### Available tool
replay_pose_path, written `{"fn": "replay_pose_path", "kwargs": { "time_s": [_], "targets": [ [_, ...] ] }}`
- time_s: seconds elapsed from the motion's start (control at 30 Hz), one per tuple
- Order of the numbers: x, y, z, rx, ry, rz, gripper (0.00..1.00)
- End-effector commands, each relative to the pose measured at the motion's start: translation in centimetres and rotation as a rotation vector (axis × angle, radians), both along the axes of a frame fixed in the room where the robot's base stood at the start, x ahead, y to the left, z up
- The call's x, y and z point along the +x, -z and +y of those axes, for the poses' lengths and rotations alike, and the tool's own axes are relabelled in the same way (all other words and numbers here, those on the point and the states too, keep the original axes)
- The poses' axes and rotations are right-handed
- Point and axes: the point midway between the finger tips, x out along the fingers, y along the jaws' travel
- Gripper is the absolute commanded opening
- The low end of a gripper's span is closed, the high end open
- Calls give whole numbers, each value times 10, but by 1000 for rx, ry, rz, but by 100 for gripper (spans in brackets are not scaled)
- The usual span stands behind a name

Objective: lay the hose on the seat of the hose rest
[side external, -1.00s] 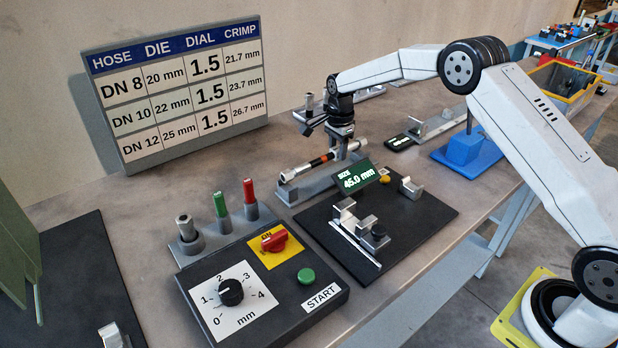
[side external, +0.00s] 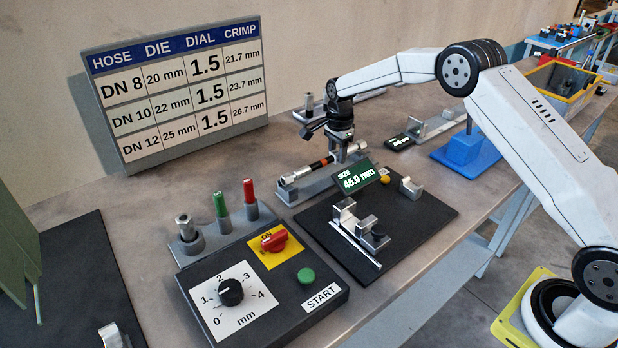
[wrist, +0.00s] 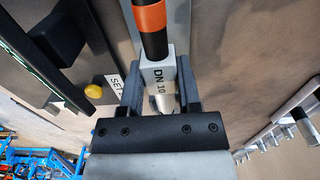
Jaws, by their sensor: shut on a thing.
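The hose (side external: 330,159) is a short black piece with an orange band and silver metal ends. My gripper (side external: 346,154) is shut on its right-hand end in the side view. The hose lies nearly level, lengthwise along the grey hose rest (side external: 300,192). Its left silver end is over the rest's left part. The hose hides much of the seat, and I cannot tell whether it touches it.
The black measuring plate (side external: 420,218) with its size display (side external: 357,177) stands close in front of the hose rest. The control box (side external: 262,285) and the green (side external: 220,206) and red (side external: 250,193) dies are to the left. A blue stand (side external: 465,148) is at the right.

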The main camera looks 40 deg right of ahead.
Motion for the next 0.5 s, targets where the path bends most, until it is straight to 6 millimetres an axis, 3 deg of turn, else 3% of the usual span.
{"fn": "replay_pose_path", "kwargs": {
  "time_s": [0.5],
  "targets": [
    [1,4,0,0,0,-2,0]
  ]
}}
